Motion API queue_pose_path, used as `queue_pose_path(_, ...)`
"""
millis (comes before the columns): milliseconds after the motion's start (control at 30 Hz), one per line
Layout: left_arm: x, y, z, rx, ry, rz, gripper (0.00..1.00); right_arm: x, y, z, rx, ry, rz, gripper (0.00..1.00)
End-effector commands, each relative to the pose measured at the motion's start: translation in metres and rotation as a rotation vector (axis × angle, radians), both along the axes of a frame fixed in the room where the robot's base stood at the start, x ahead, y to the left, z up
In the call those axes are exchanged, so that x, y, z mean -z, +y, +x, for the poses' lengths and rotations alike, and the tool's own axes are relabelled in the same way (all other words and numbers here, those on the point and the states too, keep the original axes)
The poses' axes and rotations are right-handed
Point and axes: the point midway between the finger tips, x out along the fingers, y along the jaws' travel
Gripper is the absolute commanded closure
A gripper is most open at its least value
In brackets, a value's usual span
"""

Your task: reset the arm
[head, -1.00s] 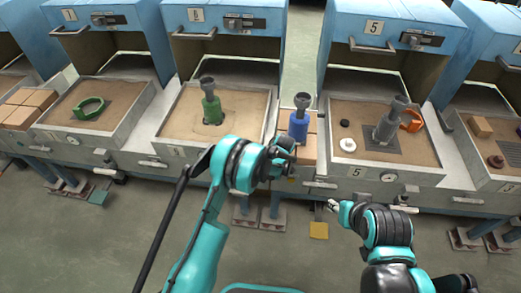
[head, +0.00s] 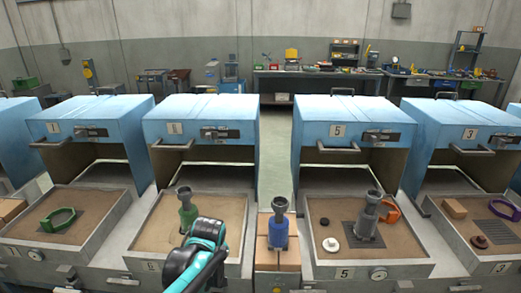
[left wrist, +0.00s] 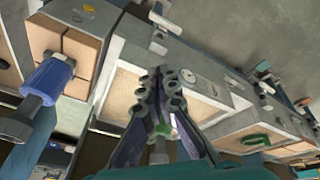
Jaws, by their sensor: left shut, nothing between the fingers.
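My left arm (head: 200,250) rises from the bottom of the head view in front of the second tray; its fingers cannot be made out there. In the left wrist view my left gripper (left wrist: 165,78) is shut and empty, its fingers in front of a sand tray. A green shell (head: 187,212) stands upright in that second tray, behind the arm. A blue shell (head: 279,230) stands on bricks between two trays and shows at the left of the left wrist view (left wrist: 48,80). A grey shell (head: 367,215) stands in the tray marked 5. My right gripper is out of view.
Blue ovens (head: 350,130) with raised fronts stand behind the trays. A green ring (head: 58,219) lies in the far-left tray, an orange ring (head: 389,214) beside the grey shell. A white disc (head: 331,244) lies in tray 5. Workbenches line the back wall.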

Motion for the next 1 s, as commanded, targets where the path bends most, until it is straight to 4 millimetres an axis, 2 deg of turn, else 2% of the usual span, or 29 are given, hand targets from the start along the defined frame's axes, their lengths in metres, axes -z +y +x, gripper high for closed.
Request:
queue_pose_path(33, -0.011, 0.006, -0.017, 0.049, -0.017, 0.004, 1.00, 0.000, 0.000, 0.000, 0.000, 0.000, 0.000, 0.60)
queue_pose_path(200, -0.037, 0.021, -0.068, 0.248, -0.089, 0.043, 1.00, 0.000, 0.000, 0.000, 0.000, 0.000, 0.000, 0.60)
queue_pose_path(333, -0.046, 0.030, -0.106, 0.390, -0.150, 0.088, 1.00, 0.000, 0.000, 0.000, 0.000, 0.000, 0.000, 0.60)
queue_pose_path(500, -0.044, 0.036, -0.145, 0.543, -0.219, 0.159, 1.00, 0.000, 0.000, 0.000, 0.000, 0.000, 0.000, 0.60)
queue_pose_path(700, -0.038, 0.039, -0.166, 0.638, -0.262, 0.213, 1.00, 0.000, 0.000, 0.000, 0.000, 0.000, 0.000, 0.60)
queue_pose_path(1000, -0.037, 0.040, -0.168, 0.653, -0.268, 0.224, 1.00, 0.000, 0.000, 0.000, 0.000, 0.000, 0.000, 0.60)
